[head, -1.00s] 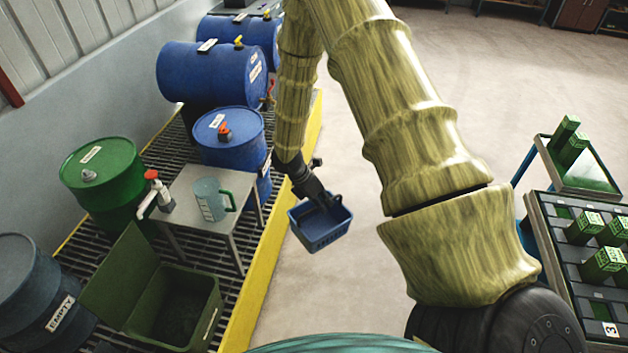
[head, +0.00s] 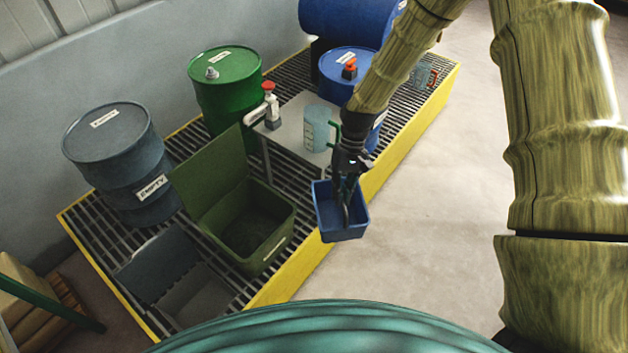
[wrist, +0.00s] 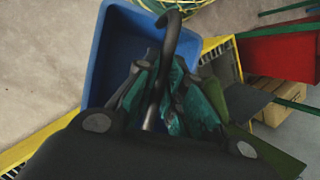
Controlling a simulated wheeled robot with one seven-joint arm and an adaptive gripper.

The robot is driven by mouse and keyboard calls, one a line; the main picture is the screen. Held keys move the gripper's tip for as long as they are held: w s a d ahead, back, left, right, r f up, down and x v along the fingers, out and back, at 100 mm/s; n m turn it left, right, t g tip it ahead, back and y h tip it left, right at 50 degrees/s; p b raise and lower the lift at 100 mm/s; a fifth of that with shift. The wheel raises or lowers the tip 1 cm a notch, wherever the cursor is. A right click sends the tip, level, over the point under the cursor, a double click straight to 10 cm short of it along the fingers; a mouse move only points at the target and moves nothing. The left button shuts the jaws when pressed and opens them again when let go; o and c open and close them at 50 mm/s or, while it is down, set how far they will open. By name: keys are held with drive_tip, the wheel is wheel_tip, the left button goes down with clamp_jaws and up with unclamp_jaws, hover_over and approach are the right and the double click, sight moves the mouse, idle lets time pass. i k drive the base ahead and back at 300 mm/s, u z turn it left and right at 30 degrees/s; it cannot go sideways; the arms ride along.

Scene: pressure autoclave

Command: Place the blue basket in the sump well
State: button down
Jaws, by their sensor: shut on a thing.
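The blue basket (head: 340,235) hangs from my gripper (head: 347,190), just off the front yellow edge of the grated platform. My gripper is shut on the basket's dark handle (wrist: 170,42). In the wrist view the basket's blue wall (wrist: 105,65) shows beyond the fingers (wrist: 158,80), which hide part of its inside. A grey recess (head: 197,300) with a raised dark lid (head: 157,263) lies at the platform's near left end. It looks like the sump well, but I see no label. The basket is to its right and apart from it.
A green open bin (head: 280,243) with a raised lid stands between basket and recess. Behind are a small table (head: 290,130) with a jug (head: 318,128) and pump bottle (head: 271,108), a green drum (head: 228,90), a grey drum (head: 122,165) and blue drums (head: 345,65). Floor at right is clear.

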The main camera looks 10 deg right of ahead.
sight(214, 318)
drive_tip(key=z, duration=1.35)
drive_tip(key=k, duration=1.25)
drive_tip(key=u, duration=2)
drive_tip(key=i, duration=0.5)
drive_tip(key=u, duration=0.05)
